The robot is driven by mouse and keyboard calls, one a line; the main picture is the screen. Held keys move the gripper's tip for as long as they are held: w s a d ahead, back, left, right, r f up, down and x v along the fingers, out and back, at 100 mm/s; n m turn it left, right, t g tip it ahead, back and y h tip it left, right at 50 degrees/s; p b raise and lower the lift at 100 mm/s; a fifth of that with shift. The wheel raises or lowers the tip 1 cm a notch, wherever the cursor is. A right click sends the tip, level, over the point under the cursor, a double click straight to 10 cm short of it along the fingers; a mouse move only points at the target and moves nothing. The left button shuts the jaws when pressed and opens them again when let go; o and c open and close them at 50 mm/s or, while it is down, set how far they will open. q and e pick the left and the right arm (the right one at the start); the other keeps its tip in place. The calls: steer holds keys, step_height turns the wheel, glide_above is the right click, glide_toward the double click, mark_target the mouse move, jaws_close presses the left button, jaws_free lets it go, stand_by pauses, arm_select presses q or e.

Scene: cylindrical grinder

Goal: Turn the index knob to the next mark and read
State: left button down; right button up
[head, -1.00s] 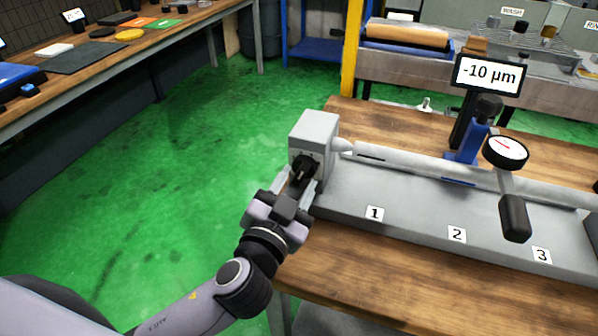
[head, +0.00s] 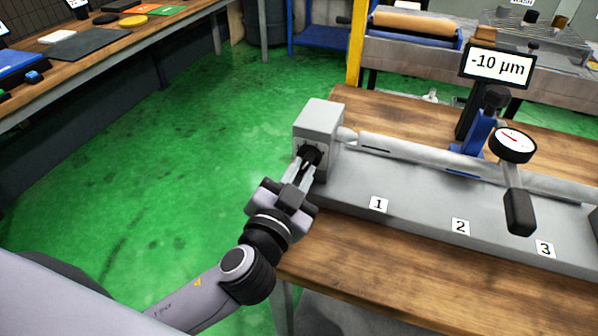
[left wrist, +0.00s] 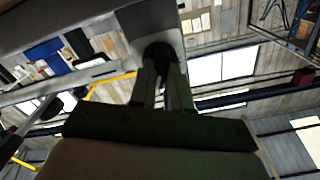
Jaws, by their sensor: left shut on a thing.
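The index knob (head: 311,153) is black and sits on the end face of the grey headstock block (head: 319,122) at the left end of the grey bench base. My left gripper (head: 305,165) is shut on the knob, its fingers on either side of it. In the left wrist view the knob (left wrist: 158,52) shows dark between the fingertips, partly hidden. The display (head: 499,66) reads -10 µm. The round dial gauge (head: 513,143) with a dark handle stands over the cylindrical bar (head: 425,156). My right gripper is not in view.
Labels 1 (head: 378,205), 2 (head: 460,227) and 3 (head: 545,249) mark the base front. A blue stand (head: 475,133) holds the gauge behind the bar. The wooden table (head: 400,275) is bare in front. Green floor lies open to the left.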

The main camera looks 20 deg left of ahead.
arm_select(q)
steer(key=m+p, duration=0.1)
steer(key=m, duration=0.2)
steer(key=shift+r+m, duration=0.15)
steer(key=shift+m, duration=0.15)
steer(key=shift+m+p, duration=1.1)
steer(key=shift+m, duration=1.1)
steer(key=c, duration=1.1)
jaws_free()
